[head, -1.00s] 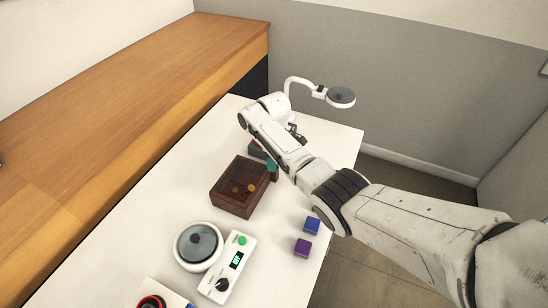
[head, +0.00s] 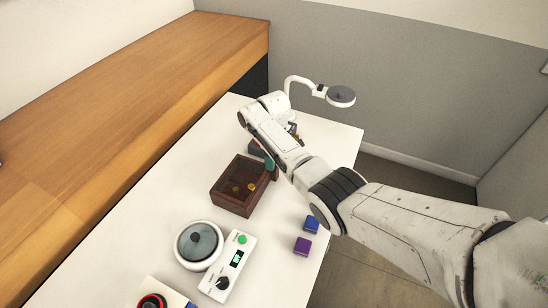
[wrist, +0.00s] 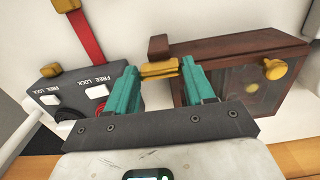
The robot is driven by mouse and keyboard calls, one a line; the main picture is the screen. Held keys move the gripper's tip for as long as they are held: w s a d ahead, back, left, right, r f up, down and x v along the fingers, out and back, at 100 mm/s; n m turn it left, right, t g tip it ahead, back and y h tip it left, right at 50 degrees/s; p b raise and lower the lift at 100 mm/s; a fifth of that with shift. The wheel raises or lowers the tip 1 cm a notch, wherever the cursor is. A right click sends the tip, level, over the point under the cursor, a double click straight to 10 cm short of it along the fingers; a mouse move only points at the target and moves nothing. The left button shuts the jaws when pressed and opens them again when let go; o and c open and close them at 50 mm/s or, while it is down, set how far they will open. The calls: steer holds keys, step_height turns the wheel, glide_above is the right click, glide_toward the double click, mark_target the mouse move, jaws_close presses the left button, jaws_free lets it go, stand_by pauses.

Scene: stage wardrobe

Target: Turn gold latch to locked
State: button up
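My gripper (wrist: 160,72) has two teal fingers standing apart, seen in the wrist view. A gold bar (wrist: 159,70), apparently the gold latch, shows between the fingertips at the near left edge of the brown box (wrist: 225,47). I cannot tell whether the fingers touch it. A dark grey box (wrist: 52,95) with two white FREE/LOCK labels lies left of the fingers. A small gold piece (wrist: 50,70) shows at its edge. In the head view, teal fingertips (head: 270,163) are at the brown box's far right corner; my arm hides much of the dark box.
A gold knob (wrist: 275,69) sits on the brown box. A red strip (wrist: 86,35) runs above the dark box. Blue (head: 311,223) and purple (head: 302,246) cubes, a round dial (head: 199,243) and a white control panel (head: 229,266) stand nearer on the white table.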

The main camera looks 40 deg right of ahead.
steer(key=o, duration=0.4)
steer(key=shift+r, duration=0.1)
step_height(320, 180, up, 11)
steer(key=shift+f, duration=0.2)
stand_by(0.6)
steer(key=s+a+f, duration=0.6)
steer(key=a+f, duration=0.2)
steer(key=a, duration=0.1)
steer(key=s+a+f+m, duration=0.1)
steer(key=s+a, duration=0.1)
steer(key=s, duration=0.4)
steer(key=s+a+f+m, duration=0.1)
steer(key=s+a+f, duration=0.1)
steer(key=s, duration=0.5)
steer(key=s+a+f+m, duration=0.1)
steer(key=s+a, duration=0.3)
steer(key=s, duration=0.2)
steer(key=shift+s+f+t, duration=0.3)
steer(key=shift+f+t, duration=0.1)
steer(key=shift+m, duration=0.7)
steer(key=s+r, duration=0.1)
steer(key=s, duration=0.2)
steer(key=s+r, duration=0.1)
steer(key=s, duration=0.2)
steer(key=s+r, duration=0.1)
steer(key=s, duration=0.2)
steer(key=shift+s+a, duration=0.1)
steer(key=shift+s, duration=0.2)
